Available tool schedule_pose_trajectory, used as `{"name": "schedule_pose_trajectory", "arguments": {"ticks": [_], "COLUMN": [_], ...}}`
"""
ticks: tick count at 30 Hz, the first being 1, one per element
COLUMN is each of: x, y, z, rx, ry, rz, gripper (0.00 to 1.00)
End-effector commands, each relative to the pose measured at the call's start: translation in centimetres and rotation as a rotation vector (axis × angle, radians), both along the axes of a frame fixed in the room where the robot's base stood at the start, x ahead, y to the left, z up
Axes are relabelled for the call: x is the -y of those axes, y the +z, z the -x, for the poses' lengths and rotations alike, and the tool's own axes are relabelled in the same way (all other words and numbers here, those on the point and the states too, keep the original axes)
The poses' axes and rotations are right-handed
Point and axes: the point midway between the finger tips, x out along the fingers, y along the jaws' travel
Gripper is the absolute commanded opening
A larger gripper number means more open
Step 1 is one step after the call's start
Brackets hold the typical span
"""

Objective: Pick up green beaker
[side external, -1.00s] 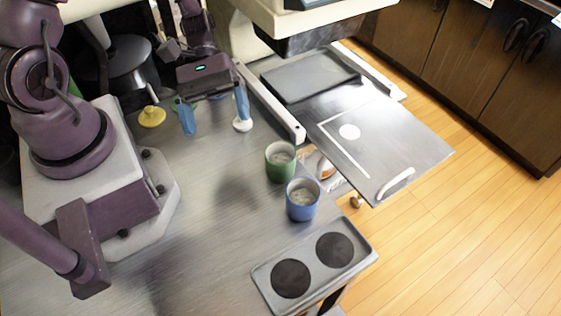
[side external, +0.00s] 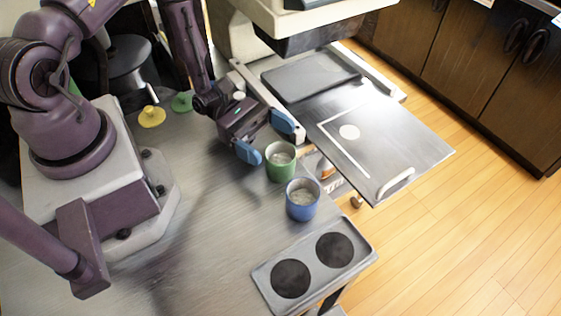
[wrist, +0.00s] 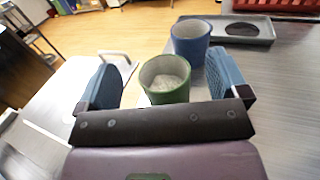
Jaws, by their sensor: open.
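The green beaker (side external: 281,165) stands upright on the grey table, with a pale filling visible inside. In the wrist view the green beaker (wrist: 166,80) sits between the two blue fingers, a little ahead of the gripper bar. My gripper (side external: 268,141) is open and empty, just behind and to the left of the beaker in the side view. Its fingers (wrist: 164,84) appear on either side of the beaker in the wrist view. I cannot tell whether either finger touches it.
A blue beaker (side external: 302,202) stands close to the green one, nearer the tray with two round wells (side external: 257,282). A metal panel with a handle (side external: 415,150) lies to the right. Yellow (side external: 151,117) and green (side external: 182,103) small items sit at the back left.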

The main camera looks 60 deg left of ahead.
Motion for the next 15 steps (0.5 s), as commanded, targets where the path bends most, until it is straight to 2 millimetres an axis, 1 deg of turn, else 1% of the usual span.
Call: {"name": "schedule_pose_trajectory", "arguments": {"ticks": [1, 4, 6, 9, 15], "x": [0.1, 0.1, 1.4, 2.4, 2.9], "y": [-1.1, -3.1, -2.6, -2.6, -2.6], "z": [0.0, 0.1, -0.4, -0.8, -1.0], "rx": [-0.003, -0.004, 0.001, 0.0, 0.0], "ry": [-0.001, -0.001, -0.004, -0.003, -0.001], "rz": [0.002, 0.0, 0.003, 0.0, 0.0], "gripper": [0.93, 0.93, 0.93, 0.93, 0.93]}}
